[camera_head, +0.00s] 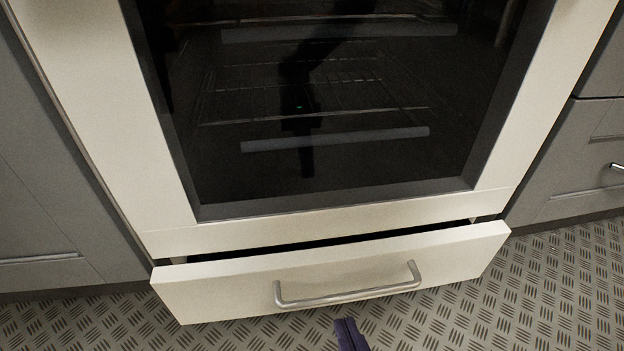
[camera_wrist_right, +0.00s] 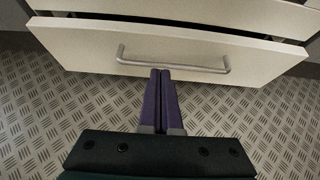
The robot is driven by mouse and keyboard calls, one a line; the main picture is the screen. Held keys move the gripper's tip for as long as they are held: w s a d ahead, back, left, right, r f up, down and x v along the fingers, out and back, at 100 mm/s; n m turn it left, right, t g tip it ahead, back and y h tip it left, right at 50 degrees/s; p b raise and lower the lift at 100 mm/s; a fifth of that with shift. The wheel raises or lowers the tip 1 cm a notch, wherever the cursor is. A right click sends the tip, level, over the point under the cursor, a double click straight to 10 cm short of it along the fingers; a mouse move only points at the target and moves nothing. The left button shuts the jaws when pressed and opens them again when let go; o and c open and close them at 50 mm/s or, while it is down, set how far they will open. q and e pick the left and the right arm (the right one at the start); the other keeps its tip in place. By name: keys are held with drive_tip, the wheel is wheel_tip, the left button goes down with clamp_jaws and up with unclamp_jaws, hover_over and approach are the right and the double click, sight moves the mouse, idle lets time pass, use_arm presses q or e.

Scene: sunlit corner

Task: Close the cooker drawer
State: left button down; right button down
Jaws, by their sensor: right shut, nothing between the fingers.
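The cooker drawer (camera_head: 230,288) is a cream front with a grey metal bar handle (camera_head: 348,296), low under the oven door. It stands slightly open, with a dark gap along its top edge. In the right wrist view the drawer front (camera_wrist_right: 85,50) and its handle (camera_wrist_right: 175,62) are straight ahead. My right gripper (camera_head: 348,328) shows at the bottom of the head view, just in front of and below the handle. In the wrist view its purple fingers (camera_wrist_right: 160,75) are together and empty, their tips near the handle; I cannot tell if they touch. My left gripper is not in view.
The oven's dark glass door (camera_head: 330,110) is shut above the drawer. Grey cabinets flank the cooker on the left (camera_head: 40,200) and right (camera_head: 575,150). The patterned floor (camera_head: 545,290) in front is clear.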

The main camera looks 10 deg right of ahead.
sight(324, 268)
drive_tip(key=b+x, duration=0.1)
drive_tip(key=x, duration=0.2)
drive_tip(key=r+b+x, duration=0.1)
drive_tip(key=b+x, duration=0.1)
drive_tip(key=x, duration=0.1)
drive_tip(key=b+x, duration=0.2)
drive_tip(key=x, duration=0.1)
drive_tip(key=shift+w+a+r, duration=0.15)
drive_tip(key=shift+w, duration=0.2)
drive_tip(key=shift+w+r, duration=0.1)
drive_tip(key=shift+w, duration=0.2)
